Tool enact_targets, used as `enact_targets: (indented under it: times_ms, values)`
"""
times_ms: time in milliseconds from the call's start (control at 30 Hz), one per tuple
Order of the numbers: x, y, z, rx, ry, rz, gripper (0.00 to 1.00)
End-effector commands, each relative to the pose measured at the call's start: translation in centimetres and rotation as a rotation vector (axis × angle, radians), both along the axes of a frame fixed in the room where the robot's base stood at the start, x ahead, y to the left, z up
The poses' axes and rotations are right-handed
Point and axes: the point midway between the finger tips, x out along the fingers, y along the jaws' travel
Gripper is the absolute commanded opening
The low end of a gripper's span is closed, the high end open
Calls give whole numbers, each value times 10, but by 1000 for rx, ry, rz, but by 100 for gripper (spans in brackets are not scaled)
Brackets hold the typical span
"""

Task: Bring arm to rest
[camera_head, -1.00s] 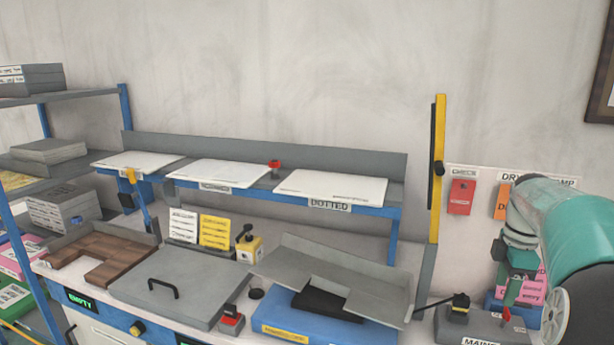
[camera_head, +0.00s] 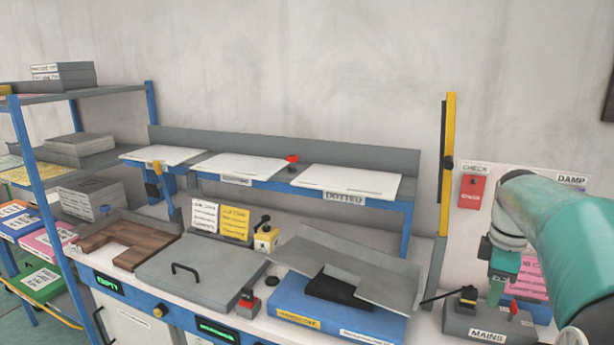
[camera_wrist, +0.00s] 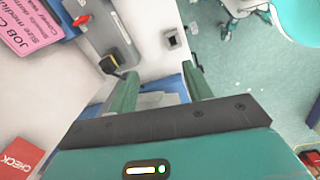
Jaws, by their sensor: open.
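My arm (camera_head: 565,245) is teal and grey and stands bent at the right edge of the head view, in front of the wall and above the bench's right end. My gripper (camera_wrist: 160,85) shows in the wrist view as two teal fingers set well apart, with nothing held between them. Below and beyond the fingers are the pale bench edge and the green floor. In the head view the fingertips cannot be made out clearly.
The grey MAINS box (camera_head: 485,322) with a red switch and a black-and-yellow knob sits near my arm. A pink card (camera_wrist: 35,25) and red CHECK card (camera_wrist: 20,155) are close. A yellow upright (camera_head: 447,165) stands left of the arm.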

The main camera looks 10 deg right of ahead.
Motion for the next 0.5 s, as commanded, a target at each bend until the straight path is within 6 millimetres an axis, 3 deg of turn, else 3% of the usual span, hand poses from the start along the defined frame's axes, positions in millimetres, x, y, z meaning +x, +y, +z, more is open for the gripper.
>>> enact_targets:
  times_ms: [267, 500]
  values:
    - [-20, 101, 16, -30, -120, -205, 50]
    - [-67, 190, 12, 29, -275, -459, 50]
